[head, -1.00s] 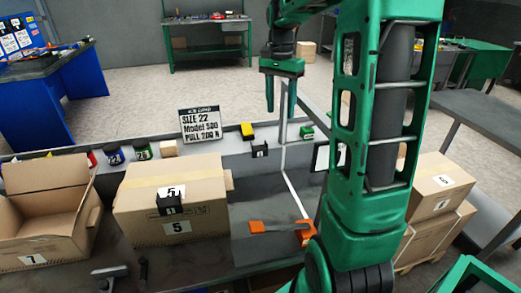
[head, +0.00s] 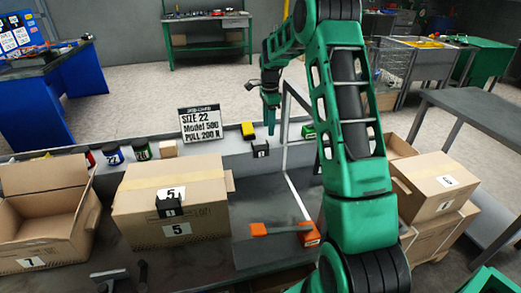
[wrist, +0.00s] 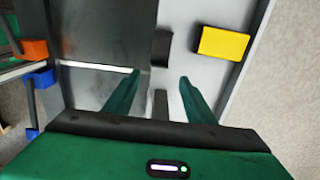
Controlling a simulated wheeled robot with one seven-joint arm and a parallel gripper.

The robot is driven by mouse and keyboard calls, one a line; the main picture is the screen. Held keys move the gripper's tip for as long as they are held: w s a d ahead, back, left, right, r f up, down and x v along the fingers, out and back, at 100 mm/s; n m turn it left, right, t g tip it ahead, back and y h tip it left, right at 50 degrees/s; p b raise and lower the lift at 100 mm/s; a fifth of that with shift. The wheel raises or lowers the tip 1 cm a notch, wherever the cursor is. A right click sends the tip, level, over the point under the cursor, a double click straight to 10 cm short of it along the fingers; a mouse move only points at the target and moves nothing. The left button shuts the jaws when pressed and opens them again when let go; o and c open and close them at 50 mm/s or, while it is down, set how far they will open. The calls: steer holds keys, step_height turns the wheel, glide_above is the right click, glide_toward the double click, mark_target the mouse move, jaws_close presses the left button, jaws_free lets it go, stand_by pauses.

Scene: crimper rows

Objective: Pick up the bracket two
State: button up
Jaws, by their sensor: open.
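A small black bracket (head: 260,148) with a white label stands on the grey ledge in front of a yellow block (head: 247,131); its number is too small to read. In the wrist view a black bracket (wrist: 162,47) lies just beyond my fingertips, left of the yellow block (wrist: 223,43). My gripper (head: 270,128) hangs above the ledge, close to the bracket, fingers pointing down. In the wrist view my gripper (wrist: 160,79) is open, with nothing held between its fingers.
The closed carton (head: 140,225) marked 5 and an open carton (head: 40,240) stand at left. A sign (head: 200,124), several jars and a wooden block (head: 168,149) line the ledge. An orange tool (head: 262,229) lies below. A green item (head: 308,131) sits right of my gripper.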

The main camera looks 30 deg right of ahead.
mark_target(260, 149)
steer(key=shift+a+f, duration=0.15)
steer(key=shift+f, duration=3.65)
steer(key=c, duration=1.2)
